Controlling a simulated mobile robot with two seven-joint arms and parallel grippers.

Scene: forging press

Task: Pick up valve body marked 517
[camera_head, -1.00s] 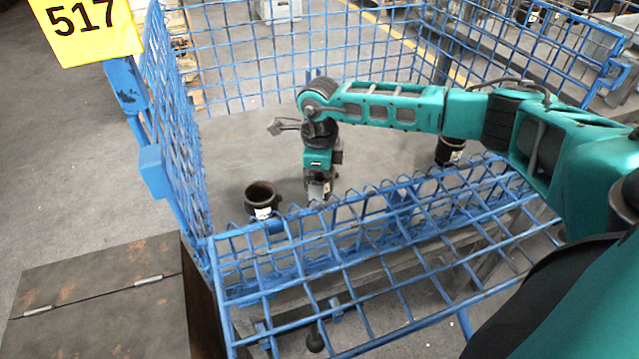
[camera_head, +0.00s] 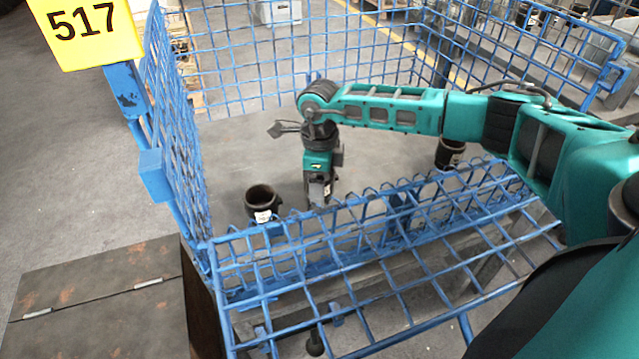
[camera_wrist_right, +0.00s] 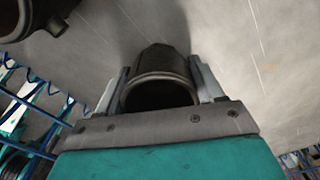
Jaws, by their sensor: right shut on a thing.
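A yellow sign reading 517 (camera_head: 90,30) hangs at the corner of a blue wire cage. Inside stands a dark valve body (camera_head: 262,201) with a small white label, left of my right gripper. A second dark valve body (camera_head: 450,152) stands further right, partly behind my arm. My right gripper (camera_head: 318,192) points down inside the cage, its fingertips partly hidden by the front mesh. The right wrist view shows its fingers on both sides of a dark valve body (camera_wrist_right: 160,85), shut on it. Another dark part (camera_wrist_right: 35,18) shows at that view's upper left. The left gripper is not in view.
Blue mesh walls (camera_head: 175,130) enclose the grey cage floor (camera_head: 235,150), with a folded mesh front (camera_head: 370,260) close to my arm. A brown metal plate (camera_head: 95,290) lies at lower left.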

